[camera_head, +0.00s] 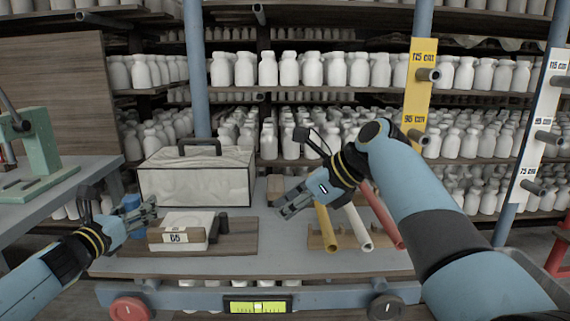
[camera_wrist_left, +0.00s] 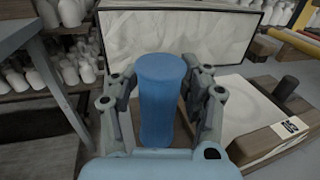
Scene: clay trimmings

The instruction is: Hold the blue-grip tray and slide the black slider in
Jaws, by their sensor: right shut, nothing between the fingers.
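The tray (camera_head: 170,238) is a wooden block with a white top and a number label. Its blue grip (camera_head: 132,203) stands upright at the left end and shows large in the left wrist view (camera_wrist_left: 162,100). My left gripper (camera_head: 124,214) has its fingers on either side of the blue grip, apparently with small gaps. The black slider (camera_head: 222,224) stands on the wooden base right of the white top, and also shows in the left wrist view (camera_wrist_left: 285,87). My right gripper (camera_head: 284,212) is shut and empty, above the table to the right of the slider.
A white box with black edges and a handle (camera_head: 196,178) stands behind the tray. Yellow, white and red tubes (camera_head: 363,230) lie on a wooden rack at the right. A green press (camera_head: 40,150) stands on the left bench. Shelves of white bottles fill the back.

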